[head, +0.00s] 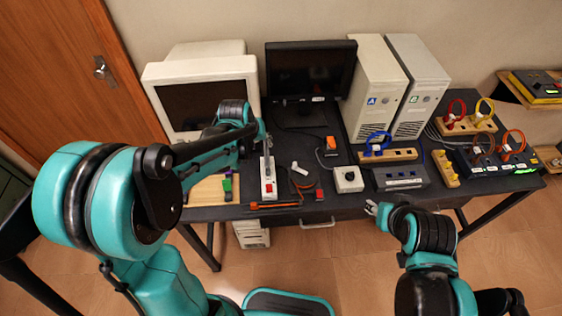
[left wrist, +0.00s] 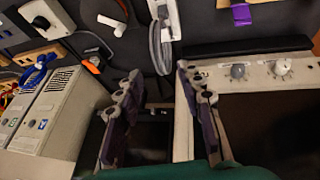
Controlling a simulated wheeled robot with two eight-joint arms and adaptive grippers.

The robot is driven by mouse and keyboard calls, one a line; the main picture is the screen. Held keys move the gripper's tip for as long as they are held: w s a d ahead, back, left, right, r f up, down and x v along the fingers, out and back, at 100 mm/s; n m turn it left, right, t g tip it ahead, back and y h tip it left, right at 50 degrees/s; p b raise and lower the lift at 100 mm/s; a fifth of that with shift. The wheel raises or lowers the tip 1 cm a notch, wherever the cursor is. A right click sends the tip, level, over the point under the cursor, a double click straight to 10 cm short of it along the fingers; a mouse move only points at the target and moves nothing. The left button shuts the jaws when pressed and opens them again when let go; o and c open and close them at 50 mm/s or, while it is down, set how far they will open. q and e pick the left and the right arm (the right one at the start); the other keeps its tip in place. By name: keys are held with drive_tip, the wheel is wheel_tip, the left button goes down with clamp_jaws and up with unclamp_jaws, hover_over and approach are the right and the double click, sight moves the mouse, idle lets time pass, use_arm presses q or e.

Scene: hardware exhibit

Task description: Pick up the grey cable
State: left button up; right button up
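The grey cable (left wrist: 160,45) shows in the left wrist view as a narrow loop beside the white power strip (left wrist: 171,15). In the head view, a bit of grey cable (head: 267,160) shows at the far end of the white power strip (head: 268,186), partly hidden by my left gripper. My left gripper (head: 262,133) is above the desk there. In the left wrist view, its fingers (left wrist: 158,78) are apart, with nothing held between them; the near end of the cable loop appears just beyond the fingertips. My right gripper (head: 371,207) is at the desk's front edge, away from the cable.
An old white monitor (head: 203,85) stands left and a dark flat monitor (head: 310,70) behind. Two computer towers (head: 374,88) stand right of it. A white box with a knob (head: 348,180), screwdrivers (head: 275,205) and wooden cable racks (head: 388,156) occupy the desk (head: 325,208).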

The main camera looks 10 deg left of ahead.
sight(266, 148)
use_arm(q)
drive_tip(key=b+x, duration=0.1)
drive_tip(key=x, duration=0.3)
drive_tip(key=b+x, duration=0.1)
drive_tip(key=x, duration=0.4)
drive_tip(key=shift+w+d+r, duration=0.15)
drive_tip(key=shift+w, duration=0.05)
drive_tip(key=shift+r, duration=0.1)
drive_tip(key=shift+c, duration=0.9)
clamp_jaws()
